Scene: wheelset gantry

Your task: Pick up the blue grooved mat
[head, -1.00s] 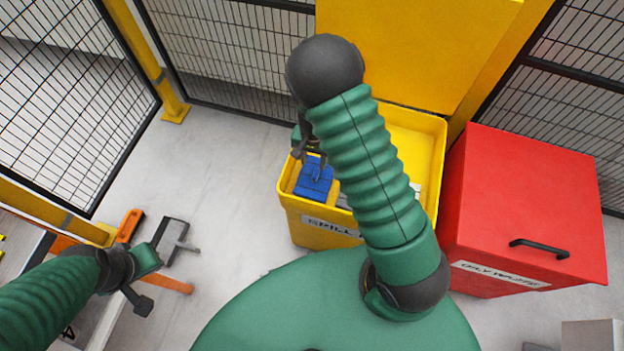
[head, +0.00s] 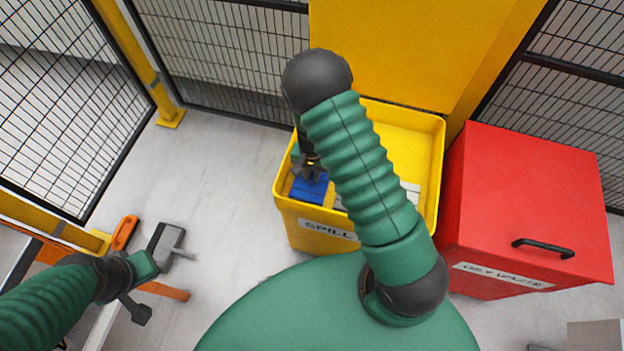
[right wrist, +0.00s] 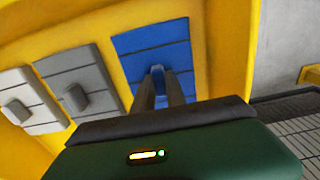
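The blue grooved mat (head: 308,189) is at the left end of the open yellow spill bin (head: 433,190). In the right wrist view the mat (right wrist: 150,45) shows dark grooves and a small raised grip in its middle. My right gripper (head: 310,172) is down at the mat, partly covering it. In the right wrist view its two fingers (right wrist: 160,84) are apart, one on each side of the grip; whether they touch it I cannot tell. My left gripper (head: 186,249) hangs at the lower left, far from the mat; its finger gap is unclear.
A grey mat (right wrist: 72,82) and a white mat (right wrist: 28,98) with similar grips lie beside the blue one in the bin. A red closed bin (head: 525,200) stands to the right. Mesh fencing (head: 225,55) stands behind. The floor (head: 215,170) left of the bin is clear.

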